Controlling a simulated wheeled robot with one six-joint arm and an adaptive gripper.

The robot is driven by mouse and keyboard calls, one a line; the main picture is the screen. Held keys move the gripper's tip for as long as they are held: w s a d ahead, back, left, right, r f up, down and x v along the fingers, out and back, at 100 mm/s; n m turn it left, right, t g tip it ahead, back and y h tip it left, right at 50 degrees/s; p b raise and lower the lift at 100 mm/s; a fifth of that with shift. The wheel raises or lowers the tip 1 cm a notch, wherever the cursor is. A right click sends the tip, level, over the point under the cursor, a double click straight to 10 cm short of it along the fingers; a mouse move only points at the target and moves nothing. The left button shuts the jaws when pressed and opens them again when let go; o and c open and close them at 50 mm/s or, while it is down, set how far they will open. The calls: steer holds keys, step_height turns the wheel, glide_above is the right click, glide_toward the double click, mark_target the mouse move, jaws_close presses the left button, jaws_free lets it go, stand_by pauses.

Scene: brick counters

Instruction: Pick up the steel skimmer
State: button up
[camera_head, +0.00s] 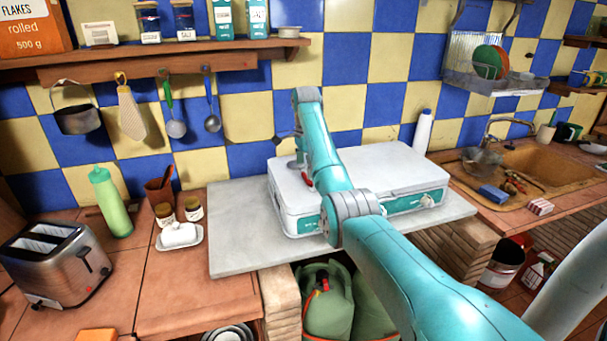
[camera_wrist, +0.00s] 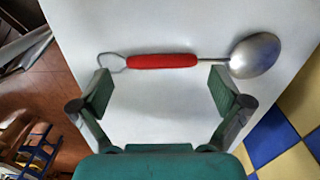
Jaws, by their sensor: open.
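A steel utensil with a red handle (camera_wrist: 162,61), which I take for the skimmer, lies on a flat white surface in the wrist view. Its round steel head (camera_wrist: 255,55) is at the right and a wire hanging loop at the left. No holes show in the head. My gripper (camera_wrist: 163,91) is open and empty. Its fingertips are apart on either side of the handle's middle, lined up along the handle, which shows just beyond them. In the head view, my arm hides most of the gripper above the white stove lid (camera_head: 385,165).
A pot (camera_head: 76,112), a green-handled utensil (camera_head: 176,128) and a blue-handled ladle (camera_head: 212,122) hang under the shelf. A toaster (camera_head: 57,262), green bottle (camera_head: 111,202) and butter dish (camera_head: 180,236) stand left. A white bottle (camera_head: 423,131) stands behind the stove; the sink (camera_head: 545,168) is right.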

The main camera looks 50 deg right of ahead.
step_height(320, 180, down, 3)
steer(key=shift+r, duration=0.15)
steer(key=c, duration=1)
steer(key=shift+c, duration=0.2)
steer(key=shift+r, duration=0.15)
